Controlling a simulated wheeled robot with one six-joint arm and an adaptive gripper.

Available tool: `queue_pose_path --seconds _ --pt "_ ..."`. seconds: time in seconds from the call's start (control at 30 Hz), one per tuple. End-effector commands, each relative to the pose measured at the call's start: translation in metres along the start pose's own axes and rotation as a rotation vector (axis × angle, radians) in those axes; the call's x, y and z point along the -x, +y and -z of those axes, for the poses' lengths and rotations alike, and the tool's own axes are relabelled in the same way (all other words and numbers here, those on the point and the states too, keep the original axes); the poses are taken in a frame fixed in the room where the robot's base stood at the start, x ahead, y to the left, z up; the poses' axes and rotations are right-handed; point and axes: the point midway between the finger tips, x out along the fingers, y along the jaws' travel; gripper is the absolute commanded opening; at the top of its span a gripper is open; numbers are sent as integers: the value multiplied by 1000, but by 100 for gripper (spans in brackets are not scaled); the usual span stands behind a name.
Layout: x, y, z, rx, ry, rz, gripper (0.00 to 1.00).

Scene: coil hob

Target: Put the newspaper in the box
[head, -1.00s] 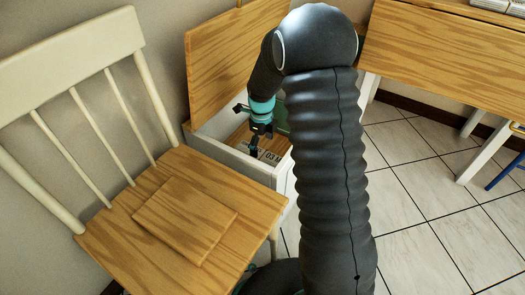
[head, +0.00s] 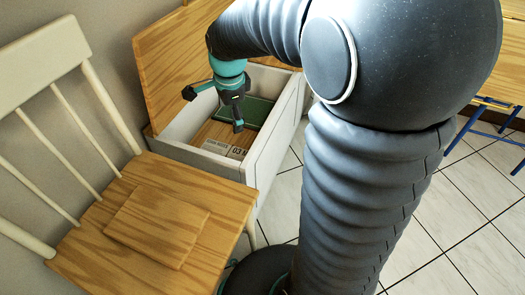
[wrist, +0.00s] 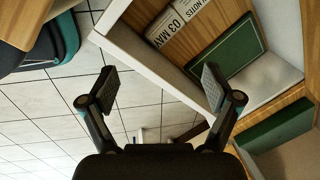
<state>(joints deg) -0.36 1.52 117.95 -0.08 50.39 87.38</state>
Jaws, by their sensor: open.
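The box (head: 196,161) stands open beside the chair, with pale walls and a raised wooden lid (head: 180,65). Its rim (wrist: 150,58) also shows in the wrist view. Printed paper pieces (head: 216,147) lie flat on its wooden bottom, one reading "03 M". They also show in the wrist view (wrist: 176,27). They look like printed sheets, but I cannot tell for sure whether they are the newspaper. My gripper (head: 213,108) is over the box in the head view, fingers spread.
A green book-like thing (head: 258,111) lies in the box behind the papers. A chair (head: 100,232) with a flat wooden board (head: 158,226) on its seat stands at the left. Tiled floor (head: 465,235) is open at the right. Blue-legged furniture (head: 480,128) is behind my arm.

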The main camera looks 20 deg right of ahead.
Motion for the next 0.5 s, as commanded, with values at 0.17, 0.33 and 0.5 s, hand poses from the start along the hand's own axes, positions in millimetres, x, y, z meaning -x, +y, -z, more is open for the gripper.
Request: queue_pose_path --seconds 0.17,0.33,0.5 --pt "46 46 -2 363 19 81 89" --pt "76 92 -5 713 63 146 89" --pt "94 138 -7 1056 131 200 89"
